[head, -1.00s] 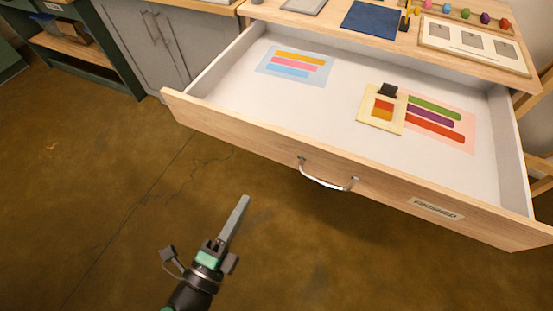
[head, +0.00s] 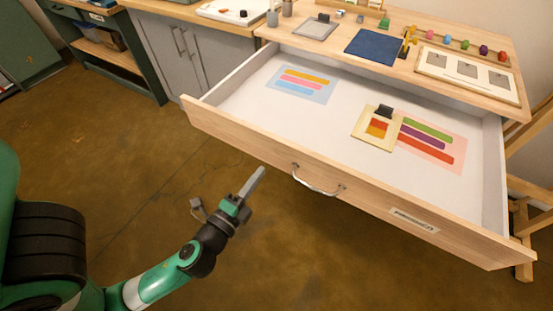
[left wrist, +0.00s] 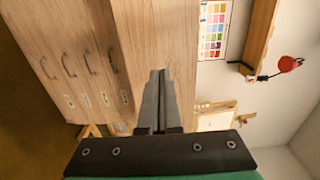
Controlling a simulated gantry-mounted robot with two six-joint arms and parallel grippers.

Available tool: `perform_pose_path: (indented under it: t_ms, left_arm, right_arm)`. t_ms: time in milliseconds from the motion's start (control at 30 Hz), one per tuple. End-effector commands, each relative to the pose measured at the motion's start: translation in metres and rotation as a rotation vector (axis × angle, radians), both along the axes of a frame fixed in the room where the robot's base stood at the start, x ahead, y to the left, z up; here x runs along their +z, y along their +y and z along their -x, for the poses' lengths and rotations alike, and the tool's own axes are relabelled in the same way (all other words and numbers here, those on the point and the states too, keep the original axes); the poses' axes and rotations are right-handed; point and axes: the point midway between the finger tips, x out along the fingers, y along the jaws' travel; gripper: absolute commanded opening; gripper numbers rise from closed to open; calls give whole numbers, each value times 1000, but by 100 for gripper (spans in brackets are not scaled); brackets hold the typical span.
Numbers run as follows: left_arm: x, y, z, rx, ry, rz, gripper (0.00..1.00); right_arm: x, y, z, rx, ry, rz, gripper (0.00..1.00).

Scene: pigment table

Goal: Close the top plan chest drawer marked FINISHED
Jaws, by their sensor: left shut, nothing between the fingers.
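The top drawer (head: 300,167) is pulled far out of the plan chest in the head view. Its front carries a metal bar handle (head: 318,184) and a label plate (head: 414,221) at the right, too blurred to read now. Papers with coloured stripes (head: 301,84) and a small framed sample with a black clip (head: 377,128) lie inside. My left gripper (head: 258,174) is shut and empty, in front of the drawer, left of the handle; I cannot tell whether it touches. In the left wrist view its fingers (left wrist: 158,95) point at pale wood. My right gripper is not in view.
The chest top holds a blue mat (head: 374,46), a white framed panel (head: 468,74) and several coloured knobs. Grey cabinets (head: 182,45) stand at the left. An easel leg (head: 523,240) is at the right. The floor before the drawer is clear.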

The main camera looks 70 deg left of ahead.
Motion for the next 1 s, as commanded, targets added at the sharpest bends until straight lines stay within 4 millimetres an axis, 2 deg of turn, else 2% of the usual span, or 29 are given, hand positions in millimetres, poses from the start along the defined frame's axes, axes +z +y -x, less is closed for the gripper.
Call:
perform_pose_path:
  t_ms: [33, 300, 767, 867, 1000]
  left_arm:
    - [8, 9, -7, 10, -3, 0, 0]
    - [3, 30, -35, 8, -2, 0, 0]
    - [1, 33, -39, 6, -2, 0, 0]
    - [2, 33, -44, 1, -2, -1, 0]
    - [3, 35, -62, -17, -4, -2, 0]
  right_arm:
    - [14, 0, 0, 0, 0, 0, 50]
    - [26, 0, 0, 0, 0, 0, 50]
    - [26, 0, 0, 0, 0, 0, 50]
    - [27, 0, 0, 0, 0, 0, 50]
    - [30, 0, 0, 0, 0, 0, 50]
